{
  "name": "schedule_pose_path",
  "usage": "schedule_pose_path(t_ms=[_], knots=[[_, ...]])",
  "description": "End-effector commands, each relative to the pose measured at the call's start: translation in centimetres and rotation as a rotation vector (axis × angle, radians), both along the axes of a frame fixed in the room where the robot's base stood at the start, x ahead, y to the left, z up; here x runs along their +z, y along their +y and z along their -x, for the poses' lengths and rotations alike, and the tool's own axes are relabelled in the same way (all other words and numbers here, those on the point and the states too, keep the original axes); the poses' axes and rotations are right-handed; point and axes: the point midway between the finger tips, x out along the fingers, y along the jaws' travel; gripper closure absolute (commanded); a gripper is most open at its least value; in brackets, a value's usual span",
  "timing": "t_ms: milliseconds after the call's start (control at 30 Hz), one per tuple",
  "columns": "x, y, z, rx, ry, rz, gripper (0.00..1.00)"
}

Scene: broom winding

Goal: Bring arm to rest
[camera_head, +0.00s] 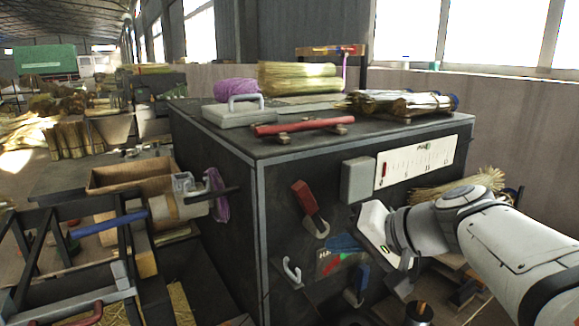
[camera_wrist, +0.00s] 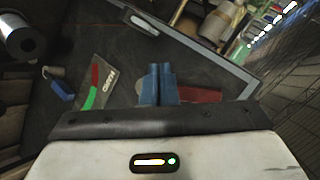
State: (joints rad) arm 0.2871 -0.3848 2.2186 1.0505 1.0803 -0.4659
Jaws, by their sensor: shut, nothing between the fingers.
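My arm (camera_head: 510,255) reaches in from the right edge in the head view, white and grey, with its wrist in front of the dark bench's side panel. My gripper (camera_wrist: 160,70) shows in the wrist view as two blue fingers pressed together, with nothing between them. In the head view the blue fingers (camera_head: 345,243) point left, close to the panel. I cannot tell whether they touch it. Part of a red piece (camera_wrist: 200,95) shows beside the fingers in the wrist view.
The dark bench (camera_head: 210,150) carries straw bundles (camera_head: 400,103), purple twine (camera_head: 236,89) and a red-handled bar (camera_head: 303,125). A white hook (camera_head: 292,271) and a blue clip (camera_head: 357,285) stick out from its panel. A grey box (camera_head: 358,180) and white label sheet (camera_head: 417,163) are above my wrist.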

Motion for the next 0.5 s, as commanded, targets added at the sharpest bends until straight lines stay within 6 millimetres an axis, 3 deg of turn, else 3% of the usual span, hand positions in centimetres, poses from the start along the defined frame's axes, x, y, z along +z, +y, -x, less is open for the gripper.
schedule_pose_path(t_ms=[33, 233, 500], knots=[[0.4, 0.3, 1.1, 0.017, 0.051, 0.057, 1.00], [-2.3, -0.6, 5.2, 0.060, 0.221, 0.312, 1.00], [-3.3, -3.9, 9.6, 0.108, 0.332, 0.663, 1.00]])
